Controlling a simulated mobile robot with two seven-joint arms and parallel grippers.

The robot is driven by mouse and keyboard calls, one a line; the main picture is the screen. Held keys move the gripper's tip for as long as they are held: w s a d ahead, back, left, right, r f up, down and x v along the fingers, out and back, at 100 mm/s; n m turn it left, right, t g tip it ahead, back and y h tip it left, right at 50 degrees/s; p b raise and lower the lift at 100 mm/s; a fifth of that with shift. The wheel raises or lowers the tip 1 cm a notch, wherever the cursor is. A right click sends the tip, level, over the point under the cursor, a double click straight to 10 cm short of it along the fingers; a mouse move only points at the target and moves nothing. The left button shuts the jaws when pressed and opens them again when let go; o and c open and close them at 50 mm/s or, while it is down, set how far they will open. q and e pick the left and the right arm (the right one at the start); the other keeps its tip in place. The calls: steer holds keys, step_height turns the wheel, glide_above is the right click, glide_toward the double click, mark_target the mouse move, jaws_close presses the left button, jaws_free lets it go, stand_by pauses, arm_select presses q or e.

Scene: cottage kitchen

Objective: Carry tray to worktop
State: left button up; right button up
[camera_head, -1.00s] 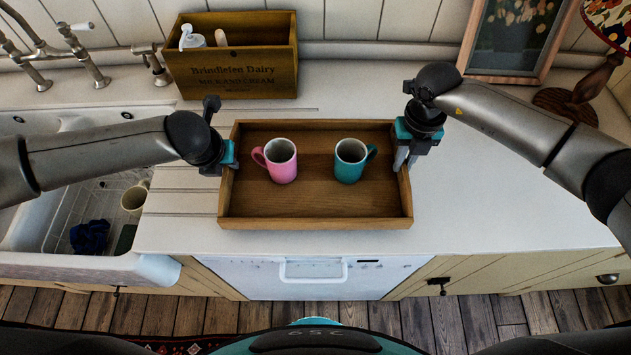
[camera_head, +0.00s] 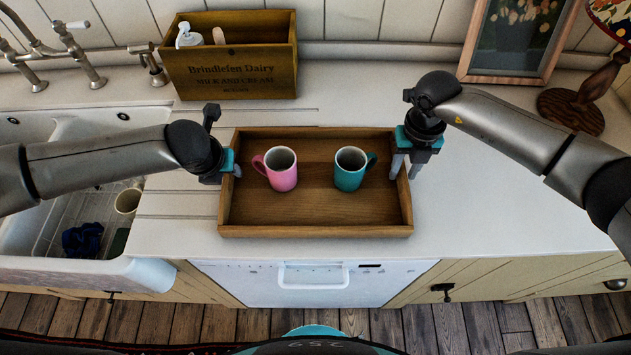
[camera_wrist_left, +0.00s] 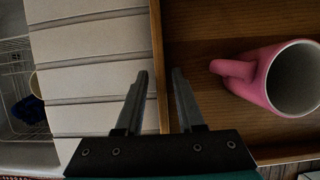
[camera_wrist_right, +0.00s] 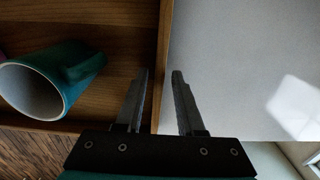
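The wooden tray (camera_head: 316,231) appears to rest level on the white worktop (camera_head: 480,200), behind its front edge. A pink mug (camera_head: 283,172) and a teal mug (camera_head: 349,173) stand upright in it. My left gripper (camera_head: 231,172) is at the tray's left wall. In the left wrist view its fingers (camera_wrist_left: 160,78) stand apart on either side of that wall. My right gripper (camera_head: 405,170) is at the right wall. In the right wrist view its fingers (camera_wrist_right: 162,78) also stand apart around the wall. Both look open, with gaps beside the wood.
The sink (camera_head: 50,235) lies left. A framed picture (camera_head: 513,40) and a lamp (camera_head: 577,105) stand at the back right. The worktop right of the tray is clear.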

arm_select(q)
steer(key=shift+o, duration=0.2)
arm_select(e)
steer(key=shift+o, duration=0.2)
steer(key=shift+a, duration=0.1)
arm_select(q)
steer(key=shift+s+r, duration=0.1)
steer(key=shift+r, duration=0.2)
steer(key=v, duration=1.1)
arm_select(e)
step_height(320, 180, up, 12)
arm_select(q)
steer(key=shift+s+r, duration=0.1)
